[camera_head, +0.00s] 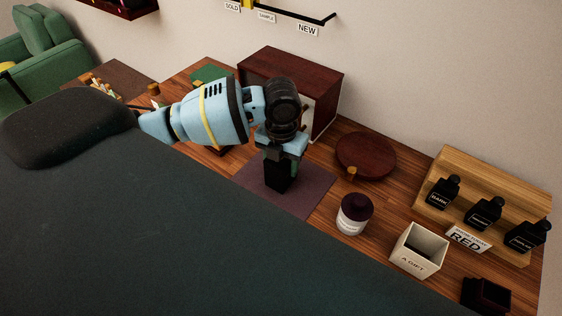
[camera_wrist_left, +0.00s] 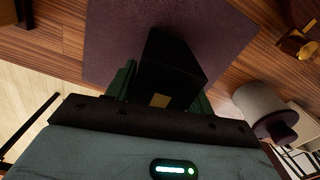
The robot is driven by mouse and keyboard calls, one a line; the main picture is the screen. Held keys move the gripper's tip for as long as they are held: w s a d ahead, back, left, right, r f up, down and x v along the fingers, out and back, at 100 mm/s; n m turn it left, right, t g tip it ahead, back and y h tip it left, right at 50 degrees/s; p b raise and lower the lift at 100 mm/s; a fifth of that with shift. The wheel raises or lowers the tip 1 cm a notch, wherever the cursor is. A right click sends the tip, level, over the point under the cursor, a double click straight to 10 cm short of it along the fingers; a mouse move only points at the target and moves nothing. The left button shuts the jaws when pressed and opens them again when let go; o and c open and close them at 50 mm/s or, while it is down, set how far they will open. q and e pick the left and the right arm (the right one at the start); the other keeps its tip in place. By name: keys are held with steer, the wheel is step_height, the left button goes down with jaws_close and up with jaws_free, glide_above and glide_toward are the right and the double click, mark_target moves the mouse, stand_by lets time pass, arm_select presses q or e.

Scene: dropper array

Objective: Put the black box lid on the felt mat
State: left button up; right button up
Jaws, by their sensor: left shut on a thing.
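The black box lid (camera_head: 277,178) is a dark block held upright below my left gripper (camera_head: 279,157). In the left wrist view the lid (camera_wrist_left: 170,65) shows a small gold patch and sits between the green fingers of my left gripper (camera_wrist_left: 163,88), which is shut on it. The purple felt mat (camera_head: 308,197) lies flat on the wooden table under the lid. It also fills the upper middle of the left wrist view (camera_wrist_left: 115,40). I cannot tell whether the lid's lower end touches the mat. My right gripper is not in view.
A white jar with a dark lid (camera_head: 354,215) stands right of the mat. A round dark board (camera_head: 366,157), a cream open box (camera_head: 418,250), a wooden rack (camera_head: 500,183) with black bottles, and a brown cabinet (camera_head: 300,77) stand around it.

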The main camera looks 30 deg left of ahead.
arm_select(q)
steer(key=shift+f, duration=0.15)
steer(key=o, duration=1.1)
step_height(320, 180, up, 12)
steer(key=shift+r, duration=0.2)
